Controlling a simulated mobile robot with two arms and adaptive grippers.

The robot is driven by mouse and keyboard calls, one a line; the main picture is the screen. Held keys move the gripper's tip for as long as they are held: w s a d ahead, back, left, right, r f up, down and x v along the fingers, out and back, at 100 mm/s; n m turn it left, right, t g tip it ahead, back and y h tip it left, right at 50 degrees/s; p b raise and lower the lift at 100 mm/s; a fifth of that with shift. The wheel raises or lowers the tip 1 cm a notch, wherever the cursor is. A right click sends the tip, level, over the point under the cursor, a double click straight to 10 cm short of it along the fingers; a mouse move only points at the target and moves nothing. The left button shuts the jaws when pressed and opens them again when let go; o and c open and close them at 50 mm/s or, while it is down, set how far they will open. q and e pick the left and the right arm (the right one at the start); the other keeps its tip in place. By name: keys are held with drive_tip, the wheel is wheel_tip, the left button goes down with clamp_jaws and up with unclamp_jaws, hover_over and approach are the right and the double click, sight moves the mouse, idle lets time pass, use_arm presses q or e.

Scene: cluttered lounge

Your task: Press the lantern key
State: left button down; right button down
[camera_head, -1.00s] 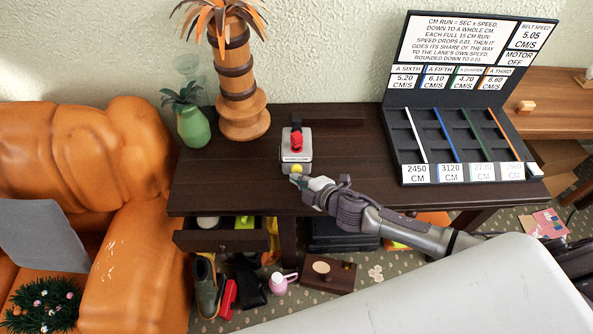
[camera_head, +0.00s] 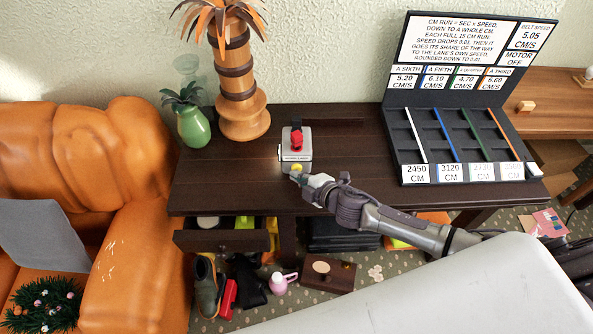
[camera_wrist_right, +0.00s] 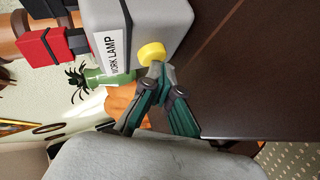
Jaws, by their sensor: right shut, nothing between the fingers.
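A small grey box (camera_head: 295,146) with a red lever-like part (camera_head: 296,140) on top stands on the dark desk. Its label in the right wrist view reads "WORK LAMP" (camera_wrist_right: 112,54). A round yellow button (camera_head: 297,167) is on its front face and also shows large in the right wrist view (camera_wrist_right: 151,54). My right gripper (camera_head: 295,176) is shut and empty, its fingertips (camera_wrist_right: 157,70) right at the button's edge; I cannot tell whether they press it. I see no label reading "lantern". My left gripper is not in view.
A black board with coloured lanes (camera_head: 463,135) stands at the desk's right. A green vase (camera_head: 193,128) and a wooden palm-like ornament (camera_head: 238,90) stand at the left. The desk top (camera_head: 345,150) between box and board is mostly clear. An open drawer (camera_head: 222,240) juts out below.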

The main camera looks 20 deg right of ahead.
drive_tip(key=shift+s+a, duration=0.15)
drive_tip(key=shift+s, duration=0.3)
drive_tip(key=shift+s+a+p, duration=0.15)
drive_tip(key=shift+s+a, duration=0.15)
drive_tip(key=shift+s, duration=0.65)
drive_tip(key=shift+s+a+p, duration=0.15)
drive_tip(key=shift+s+a, duration=0.15)
drive_tip(key=shift+s, duration=0.65)
drive_tip(key=shift+s+a+p, duration=0.15)
drive_tip(key=shift+s+a, duration=0.15)
drive_tip(key=shift+s, duration=0.65)
drive_tip(key=shift+r, duration=0.1)
